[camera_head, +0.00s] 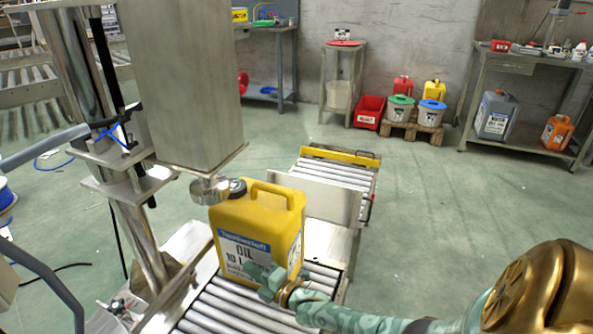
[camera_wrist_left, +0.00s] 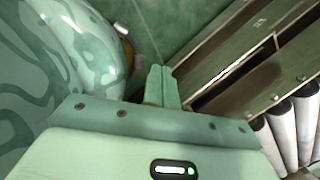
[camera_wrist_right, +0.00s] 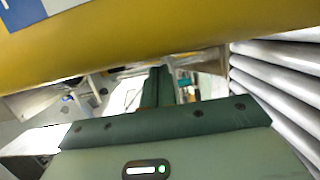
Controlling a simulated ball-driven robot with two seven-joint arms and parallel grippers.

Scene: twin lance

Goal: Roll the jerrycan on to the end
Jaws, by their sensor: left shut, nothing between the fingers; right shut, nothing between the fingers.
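The yellow jerrycan (camera_head: 270,223) stands upright on the near rollers (camera_head: 227,304), below a metal filling head (camera_head: 210,189). In the right wrist view the can (camera_wrist_right: 180,30) fills the top, just above the shut fingers (camera_wrist_right: 158,85). My left gripper (camera_wrist_left: 162,82) is shut and empty beside a metal conveyor rail (camera_wrist_left: 240,65); the head view does not show it.
A flat metal panel (camera_head: 312,197) stands behind the can, before the far rollers (camera_head: 335,172). A yellow bar (camera_head: 340,155) crosses their far end. A metal column (camera_head: 140,225) rises left of the can. The floor right of the conveyor is clear.

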